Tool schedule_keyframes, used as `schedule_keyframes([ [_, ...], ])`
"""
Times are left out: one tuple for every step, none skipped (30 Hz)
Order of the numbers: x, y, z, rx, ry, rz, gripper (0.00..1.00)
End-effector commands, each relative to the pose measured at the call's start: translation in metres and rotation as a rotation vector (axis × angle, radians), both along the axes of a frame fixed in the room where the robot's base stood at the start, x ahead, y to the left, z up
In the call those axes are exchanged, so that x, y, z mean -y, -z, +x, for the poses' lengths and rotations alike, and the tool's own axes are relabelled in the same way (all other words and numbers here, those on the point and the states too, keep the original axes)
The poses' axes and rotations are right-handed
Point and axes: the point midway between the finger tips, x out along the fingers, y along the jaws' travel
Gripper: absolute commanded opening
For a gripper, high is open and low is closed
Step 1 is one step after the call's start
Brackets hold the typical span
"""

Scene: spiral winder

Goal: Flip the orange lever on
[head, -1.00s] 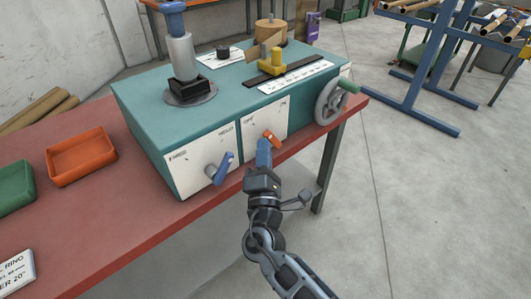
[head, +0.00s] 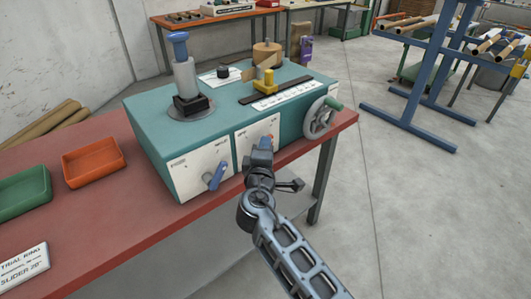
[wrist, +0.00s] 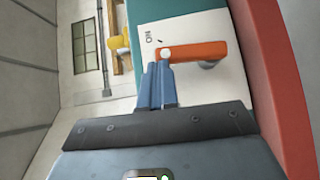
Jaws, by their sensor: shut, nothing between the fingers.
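The orange lever (wrist: 198,52) is on the white front panel (wrist: 225,22) of the teal machine. In the wrist view it lies nearly crosswise, its white-tipped end at the left, close to the "ON" marking. My gripper (wrist: 157,72) is shut and empty. Its blue fingertips are just below the lever's white-tipped end; I cannot tell whether they touch it. In the head view my gripper (head: 265,145) is in front of the right panel, and it hides most of the lever.
A blue lever (head: 216,176) is on the left panel. A handwheel (head: 320,118) is at the machine's right end. The red table (head: 110,215) carries an orange tray (head: 93,162) and a green tray (head: 24,190). Open floor lies to the right.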

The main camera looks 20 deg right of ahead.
Motion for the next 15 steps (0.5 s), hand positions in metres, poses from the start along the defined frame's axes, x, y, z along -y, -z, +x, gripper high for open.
schedule_keyframes([
  [0.003, -0.003, 0.004, 0.002, 0.001, 0.0, 0.0],
  [0.004, -0.003, 0.006, 0.002, 0.001, 0.0, 0.0],
  [0.006, -0.004, 0.007, 0.002, 0.002, -0.001, 0.0],
  [0.008, -0.005, 0.008, 0.002, 0.002, -0.001, 0.0],
  [0.009, -0.005, 0.009, 0.002, 0.002, -0.001, 0.0],
  [0.011, -0.007, 0.01, -0.003, 0.002, 0.027, 0.0],
  [0.013, -0.007, 0.011, -0.009, 0.002, 0.051, 0.0],
  [0.014, -0.007, 0.011, -0.016, 0.002, 0.073, 0.0],
  [0.016, -0.008, 0.012, -0.023, 0.001, 0.101, 0.0],
  [0.018, -0.008, 0.012, -0.029, 0.001, 0.122, 0.0],
  [0.019, -0.007, 0.013, -0.034, 0.001, 0.128, 0.0],
  [0.021, -0.007, 0.013, -0.034, 0.001, 0.123, 0.0],
  [0.022, -0.007, 0.013, -0.033, 0.001, 0.123, 0.0],
  [0.023, -0.007, 0.014, -0.033, 0.001, 0.123, 0.0],
  [0.025, -0.007, 0.014, -0.032, 0.002, 0.122, 0.0],
])
